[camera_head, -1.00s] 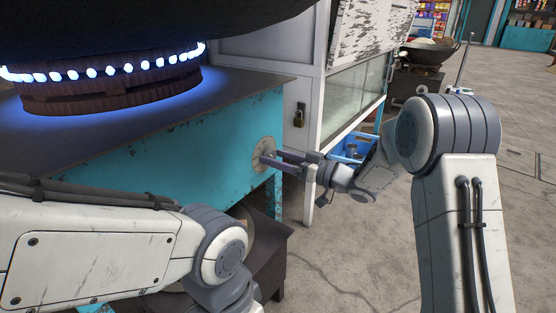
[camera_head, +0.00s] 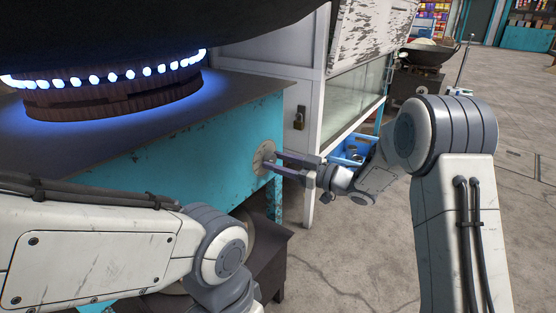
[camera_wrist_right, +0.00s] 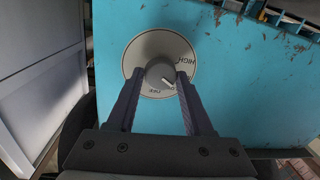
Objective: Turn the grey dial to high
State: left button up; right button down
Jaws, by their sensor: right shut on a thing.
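The grey dial (camera_wrist_right: 158,72) is a round knob on a pale disc plate (camera_wrist_right: 145,45) on the stove's turquoise side panel. In the right wrist view, the word HIGH is at the plate's right. The knob's white mark points to the lower right, below HIGH, near smaller lettering that I cannot read surely. My right gripper (camera_wrist_right: 160,76) has its fingers on both sides of the knob, shut on it. In the head view, the right gripper (camera_head: 270,162) reaches the dial plate (camera_head: 263,156) from the right. My left arm shows at lower left, but its gripper is out of sight.
The stove (camera_head: 170,150) has a lit ring burner (camera_head: 110,90) with blue flames under a large dark pan (camera_head: 140,30). A white cabinet (camera_head: 305,100) with a padlock stands behind the dial. A blue crate (camera_head: 352,150) is beyond my right wrist. Concrete floor is open at right.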

jog(key=n, duration=0.2)
jog(key=shift+s+n, duration=0.1)
jog(key=shift+n, duration=0.3)
jog(key=n, duration=0.2)
jog(key=shift+a+n, duration=0.1)
jog(key=shift+n, duration=0.3)
jog(key=n+b, duration=0.2)
jog(key=n, duration=0.1)
jog(key=shift+f+h, duration=0.1)
jog(key=shift+h, duration=0.3)
jog(key=shift+s+n+b, duration=0.1)
jog(key=shift+n+b, duration=0.7)
jog(key=shift+n, duration=0.7)
jog(key=shift+c, duration=1.5)
grip_release()
